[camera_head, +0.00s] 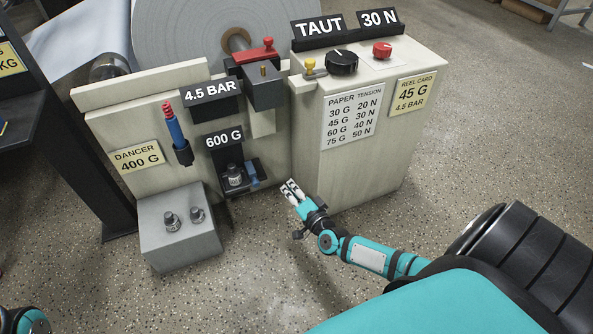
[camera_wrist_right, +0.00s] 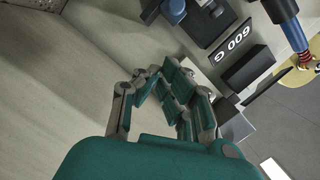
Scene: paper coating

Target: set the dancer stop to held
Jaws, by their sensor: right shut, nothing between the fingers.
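The cream dancer unit (camera_head: 115,125) carries a "DANCER 400 G" card (camera_head: 137,157). No part is labelled as the dancer stop, so I cannot tell which it is. A small blue piece (camera_head: 252,173) sits beside the black "600 G" weight holder (camera_head: 225,188). A yellow-knobbed piece (camera_head: 310,66) is on the right cabinet's upper left edge. My right gripper (camera_head: 293,189) is shut and empty, low in front of the gap between the unit and the cabinet. It also shows in the right wrist view (camera_wrist_right: 165,88), apart from the "600 G" sign (camera_wrist_right: 237,42). My left gripper is not in view.
The right cabinet (camera_head: 400,140) has a black knob (camera_head: 342,62), a red knob (camera_head: 382,50) and "TAUT" and "30 N" signs. A red lever (camera_head: 253,52) tops the grey block. A grey box (camera_head: 180,245) holds two small weights. Floor in front is clear.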

